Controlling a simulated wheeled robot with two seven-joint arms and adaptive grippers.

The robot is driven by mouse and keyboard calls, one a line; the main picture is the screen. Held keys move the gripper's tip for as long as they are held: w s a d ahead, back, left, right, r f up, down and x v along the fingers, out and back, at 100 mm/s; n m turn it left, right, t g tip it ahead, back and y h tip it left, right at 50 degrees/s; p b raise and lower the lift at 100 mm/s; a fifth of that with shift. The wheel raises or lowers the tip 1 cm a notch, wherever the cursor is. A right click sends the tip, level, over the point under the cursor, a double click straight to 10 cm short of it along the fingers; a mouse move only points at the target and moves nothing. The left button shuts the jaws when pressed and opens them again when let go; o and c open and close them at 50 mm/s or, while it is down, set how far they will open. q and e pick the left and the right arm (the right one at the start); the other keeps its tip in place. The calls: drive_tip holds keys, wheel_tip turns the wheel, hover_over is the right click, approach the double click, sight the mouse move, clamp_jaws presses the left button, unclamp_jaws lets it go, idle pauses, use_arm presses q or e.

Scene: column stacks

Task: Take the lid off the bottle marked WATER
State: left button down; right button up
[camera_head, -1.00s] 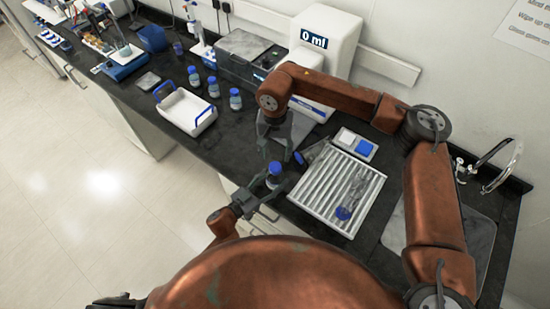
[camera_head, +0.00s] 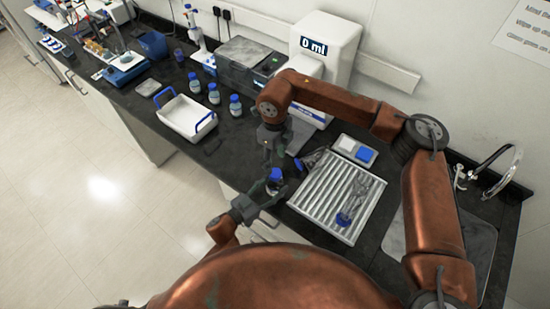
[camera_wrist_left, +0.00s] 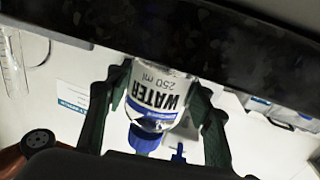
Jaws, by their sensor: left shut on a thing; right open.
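The bottle marked WATER (camera_wrist_left: 155,95) is clear with a white and blue label and shows upside down in the left wrist view. Its blue lid (camera_wrist_left: 145,139) is on it. My left gripper (camera_wrist_left: 152,112) is shut around the bottle's body, one finger on each side. In the head view my left gripper (camera_head: 264,193) holds the bottle at the counter's front edge, with the blue lid (camera_head: 275,174) upward. My right gripper (camera_head: 272,150) is open, pointing down just above the lid. Whether its fingers touch the lid cannot be told.
Several blue-capped bottles (camera_head: 214,94) and a white tray with blue handles (camera_head: 186,118) stand to the left. A ribbed rack (camera_head: 325,205) lies right of the held bottle, with a scale (camera_head: 355,150) behind it. A white dispenser reading 0 ml (camera_head: 327,40) stands at the back.

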sight(275, 173)
drive_tip(key=m, duration=1.3)
drive_tip(key=shift+m, duration=0.4)
drive_tip(key=m, duration=0.7)
drive_tip(key=shift+m, duration=0.3)
drive_tip(key=m, duration=0.6)
drive_tip(key=shift+f, duration=4.05)
drive_tip(key=shift+c, duration=0.5)
